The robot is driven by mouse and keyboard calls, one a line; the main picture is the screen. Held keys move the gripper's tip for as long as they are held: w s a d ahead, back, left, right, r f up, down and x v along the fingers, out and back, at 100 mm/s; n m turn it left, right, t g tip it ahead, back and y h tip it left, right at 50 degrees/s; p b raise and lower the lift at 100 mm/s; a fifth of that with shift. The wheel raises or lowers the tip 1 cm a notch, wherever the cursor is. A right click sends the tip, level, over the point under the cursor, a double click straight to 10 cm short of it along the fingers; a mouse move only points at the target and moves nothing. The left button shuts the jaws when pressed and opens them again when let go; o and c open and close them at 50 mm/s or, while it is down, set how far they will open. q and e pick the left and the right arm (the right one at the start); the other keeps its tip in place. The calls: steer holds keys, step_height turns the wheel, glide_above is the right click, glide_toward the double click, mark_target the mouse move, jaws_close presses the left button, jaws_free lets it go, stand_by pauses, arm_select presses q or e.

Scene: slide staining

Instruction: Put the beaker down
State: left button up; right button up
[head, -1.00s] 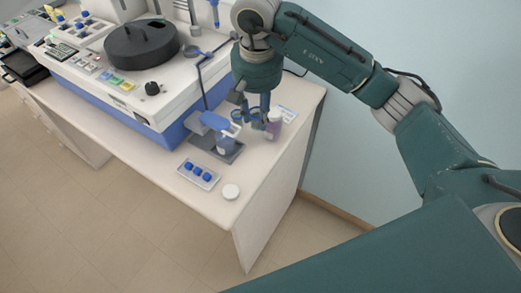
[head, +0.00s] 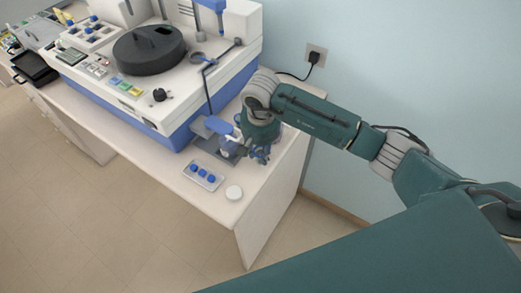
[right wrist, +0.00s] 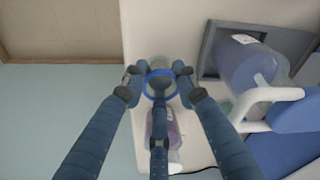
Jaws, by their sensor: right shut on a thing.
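The beaker (right wrist: 161,62) shows in the right wrist view as a small clear vessel with a blue rim, between my fingers. My right gripper (right wrist: 158,79) is shut on it; the same gripper shows in the head view (head: 258,156) low over the right end of the white bench (head: 232,215). In the head view the gripper mostly hides the beaker, and I cannot tell whether its base touches the bench. My left gripper is not in view.
A purple-tinted bottle (right wrist: 164,130) stands close to the gripper.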

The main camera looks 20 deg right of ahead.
mark_target(260, 163)
steer(key=shift+f, duration=0.1)
steer(key=o, duration=0.7)
steer(key=shift+r, duration=0.25)
step_height(260, 163, up, 12)
steer(key=s+b, duration=0.1)
steer(key=b, duration=0.3)
steer(key=shift+s+a+f+b, duration=0.15)
steer(key=shift+a+b, duration=0.05)
steer(key=shift+b, duration=0.15)
